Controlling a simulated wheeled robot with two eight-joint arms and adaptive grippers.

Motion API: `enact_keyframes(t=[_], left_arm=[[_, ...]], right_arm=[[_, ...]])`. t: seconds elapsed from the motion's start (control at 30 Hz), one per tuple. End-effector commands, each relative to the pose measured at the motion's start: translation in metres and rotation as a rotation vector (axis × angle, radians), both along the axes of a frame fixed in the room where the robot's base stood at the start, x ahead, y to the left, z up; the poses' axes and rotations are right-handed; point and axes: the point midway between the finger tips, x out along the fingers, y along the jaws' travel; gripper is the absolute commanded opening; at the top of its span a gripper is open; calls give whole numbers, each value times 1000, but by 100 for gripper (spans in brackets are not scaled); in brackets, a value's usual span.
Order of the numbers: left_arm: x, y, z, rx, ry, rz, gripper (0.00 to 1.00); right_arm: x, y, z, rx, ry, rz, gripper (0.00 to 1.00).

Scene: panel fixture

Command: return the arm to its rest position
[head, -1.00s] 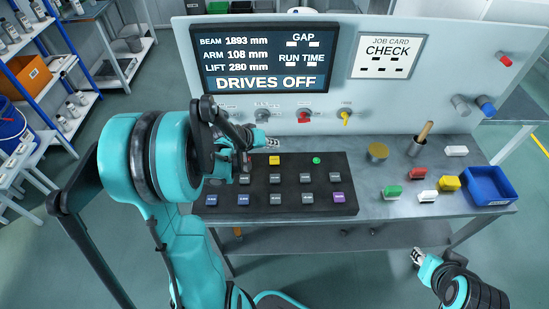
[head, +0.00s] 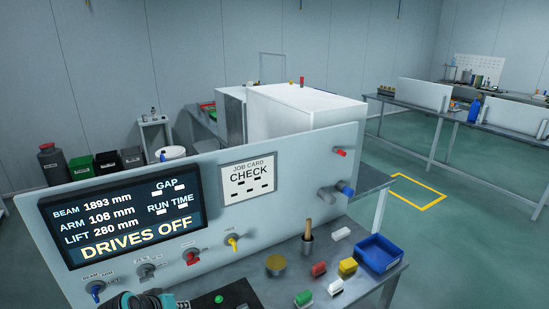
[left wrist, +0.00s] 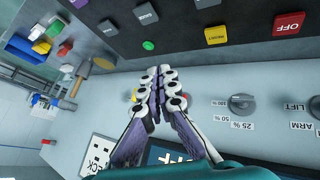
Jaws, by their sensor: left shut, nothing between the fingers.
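My left gripper (head: 183,304) shows only in part at the bottom edge of the head view, in front of the panel. In the left wrist view the left gripper (left wrist: 166,72) has its fingers together with nothing between them. It is over the panel face, near the dark button box (left wrist: 185,20). Most of my left arm is out of the head view. My right gripper is not in view.
The upright panel (head: 300,185) has a screen (head: 120,215) reading DRIVES OFF and knobs, including a yellow one (head: 233,243). A blue bin (head: 379,255), coloured blocks and a pot with a stick (head: 308,242) stand on the bench. Open floor is at right.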

Motion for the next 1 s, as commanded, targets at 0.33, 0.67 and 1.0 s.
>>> enact_keyframes(t=[0.33, 0.67, 1.0], left_arm=[[-98, -71, 31, 252, 28, -159, 0], [-134, -81, 33, 356, 11, -218, 0], [-135, -81, 33, 357, 11, -217, 0]], right_arm=[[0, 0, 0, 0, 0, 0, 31], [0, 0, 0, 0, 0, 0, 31], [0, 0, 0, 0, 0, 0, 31]])
